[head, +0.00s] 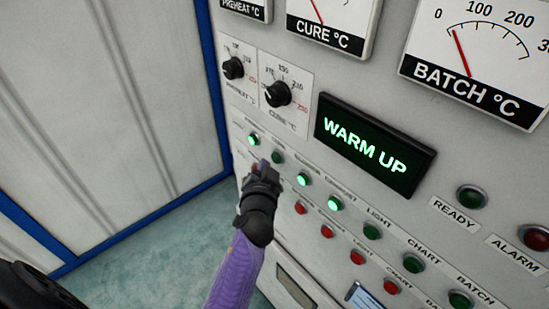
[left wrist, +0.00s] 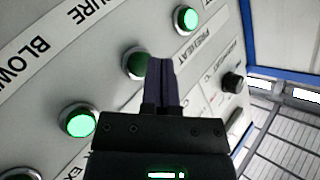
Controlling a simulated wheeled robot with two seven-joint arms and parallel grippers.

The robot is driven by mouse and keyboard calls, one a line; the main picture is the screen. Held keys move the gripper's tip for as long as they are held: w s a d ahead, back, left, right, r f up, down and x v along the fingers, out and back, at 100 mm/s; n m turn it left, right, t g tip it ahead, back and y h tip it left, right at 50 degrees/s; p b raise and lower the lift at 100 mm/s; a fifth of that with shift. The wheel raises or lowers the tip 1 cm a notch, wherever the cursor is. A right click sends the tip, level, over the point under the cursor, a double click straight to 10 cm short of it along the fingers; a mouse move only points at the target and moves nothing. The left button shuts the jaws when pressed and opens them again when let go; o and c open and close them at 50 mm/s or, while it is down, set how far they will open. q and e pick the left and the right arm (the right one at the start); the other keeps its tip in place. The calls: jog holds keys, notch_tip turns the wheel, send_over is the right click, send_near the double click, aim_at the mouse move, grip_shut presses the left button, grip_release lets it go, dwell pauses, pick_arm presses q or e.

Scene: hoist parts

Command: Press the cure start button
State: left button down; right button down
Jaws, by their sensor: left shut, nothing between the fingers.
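The cure start button, a dark green unlit button, sits in the upper button row of the grey panel in the head view (head: 277,157). It also shows in the left wrist view (left wrist: 132,62), where my fingers cover its right edge. My left gripper (head: 264,166) is shut and empty, with its fingertips close to the panel just left of and below this button in the head view. The closed fingers also show in the left wrist view (left wrist: 161,68). I cannot tell whether they touch the button. My right gripper is not in view.
Lit green buttons flank it: preheat (head: 253,139) and blower (head: 302,179). The exhaust button (head: 335,203) is lit too. Red buttons (head: 300,208) run below. A display (head: 375,145) reads WARM UP. Cure knob (head: 278,93) and gauges sit above. Open floor (head: 150,255) lies left.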

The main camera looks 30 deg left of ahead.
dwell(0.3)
pick_arm(q)
jog(key=shift+w+d, duration=0.2)
jog(key=shift+w, duration=0.2)
jog(key=shift+w+d+r+b, duration=0.1)
jog(key=shift+w+d+b, duration=0.1)
jog(key=shift+w+b, duration=0.3)
dwell(0.8)
jog(key=shift+s, duration=0.1)
jog(key=shift+s+a+p, duration=0.2)
jog(key=shift+s+p, duration=0.2)
jog(key=shift+s, duration=0.4)
jog(key=shift+f, duration=0.2)
jog(key=shift+s, duration=0.1)
